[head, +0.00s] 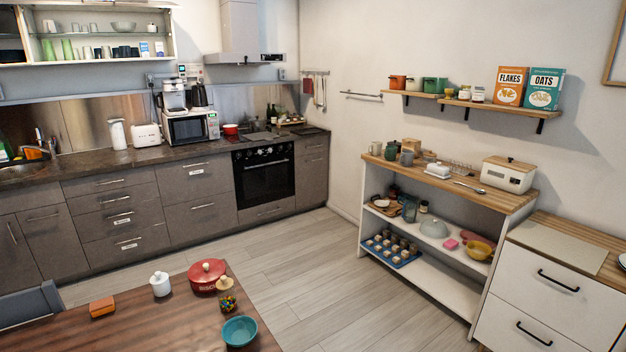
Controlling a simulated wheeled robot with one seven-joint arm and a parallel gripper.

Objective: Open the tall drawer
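Grey drawer fronts with bar handles run along the kitchen counter, all looking shut. A deep grey drawer (203,218) is left of the oven, under a shallower drawer (196,172). A stack of grey drawers (112,203) is further left. A narrow grey front (312,175) stands right of the oven. At the right edge, a white cabinet has an upper drawer (545,300) and a lower drawer (515,338) with black handles, both shut. Small labels on some fronts are unreadable, so I cannot tell which is the tall drawer. My gripper is not in view.
A wooden table (140,322) with a red pot (207,276) and a teal bowl (240,331) fills the lower left, with part of a chair (28,305) beside it. An open white shelf unit (440,268) stands at the right. Wooden floor (300,262) between them is clear.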

